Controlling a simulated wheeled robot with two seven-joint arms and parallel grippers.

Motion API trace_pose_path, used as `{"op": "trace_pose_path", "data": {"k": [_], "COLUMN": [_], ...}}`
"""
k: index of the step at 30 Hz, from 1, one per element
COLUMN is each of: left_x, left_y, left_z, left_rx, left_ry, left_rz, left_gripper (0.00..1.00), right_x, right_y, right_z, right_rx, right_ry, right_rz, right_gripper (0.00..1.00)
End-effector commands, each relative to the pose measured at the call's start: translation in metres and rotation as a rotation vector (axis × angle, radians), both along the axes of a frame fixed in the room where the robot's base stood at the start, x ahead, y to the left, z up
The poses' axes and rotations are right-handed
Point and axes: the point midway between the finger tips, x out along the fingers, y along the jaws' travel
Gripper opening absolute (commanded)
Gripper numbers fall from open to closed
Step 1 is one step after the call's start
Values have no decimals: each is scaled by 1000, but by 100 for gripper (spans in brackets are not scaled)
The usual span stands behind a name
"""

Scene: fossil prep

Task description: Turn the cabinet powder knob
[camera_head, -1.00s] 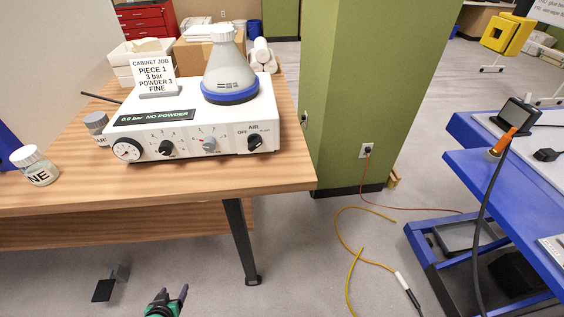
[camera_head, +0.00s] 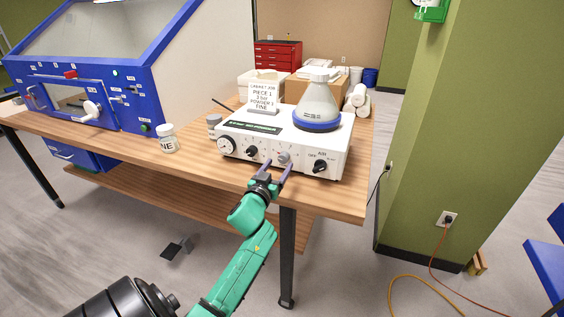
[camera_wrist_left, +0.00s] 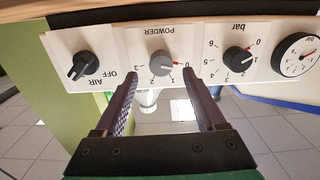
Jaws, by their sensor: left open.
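The white control box (camera_head: 235,130) stands on the wooden table with a row of knobs along its front. The grey powder knob (camera_head: 283,158) is in the middle of that front; the left wrist view shows it upside down (camera_wrist_left: 161,63), with a red mark near the 0. My left gripper (camera_head: 277,169) is open just in front of it. In the left wrist view its two fingers (camera_wrist_left: 160,84) point at the panel on either side of the knob, with no clear contact. My right gripper is not in view.
The black bar knob (camera_head: 251,151) and black air knob (camera_head: 320,166) flank the powder knob. A flask (camera_head: 318,100) and a job card (camera_head: 262,95) stand on the box. A labelled jar (camera_head: 168,138) and the blue cabinet (camera_head: 150,85) are to the left. A green pillar (camera_head: 430,140) is right.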

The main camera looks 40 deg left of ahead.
Motion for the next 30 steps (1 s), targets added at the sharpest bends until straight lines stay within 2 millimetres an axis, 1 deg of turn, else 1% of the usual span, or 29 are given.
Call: {"op": "trace_pose_path", "data": {"k": [1, 4, 7, 12, 13, 14, 15, 17, 18, 19, 30], "left_x": [9, 20, 24, 24, 24, 24, 24, 24, 24, 24, 24], "left_y": [3, 7, 8, 8, 8, 8, 8, 8, 8, 8, 8], "left_z": [0, 0, -1, -1, -1, -1, -1, -1, -1, -1, -2], "left_rx": [-1, 0, 0, 1, 1, 0, 0, 0, 0, 0, 41], "left_ry": [0, 1, 1, 1, 1, 1, 1, 1, 1, 1, 16], "left_rz": [0, 0, 0, -1, -1, -1, -1, -1, -1, -1, -1], "left_gripper": [72, 72, 72, 72, 68, 57, 42, 19, 3, 0, 0], "right_x": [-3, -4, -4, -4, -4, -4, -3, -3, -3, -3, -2], "right_y": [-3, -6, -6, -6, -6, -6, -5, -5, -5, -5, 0], "right_z": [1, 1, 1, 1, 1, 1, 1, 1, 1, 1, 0], "right_rx": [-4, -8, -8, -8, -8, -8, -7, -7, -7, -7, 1], "right_ry": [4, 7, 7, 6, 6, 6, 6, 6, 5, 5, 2], "right_rz": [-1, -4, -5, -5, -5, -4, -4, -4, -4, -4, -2], "right_gripper": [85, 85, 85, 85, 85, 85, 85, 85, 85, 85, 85]}}
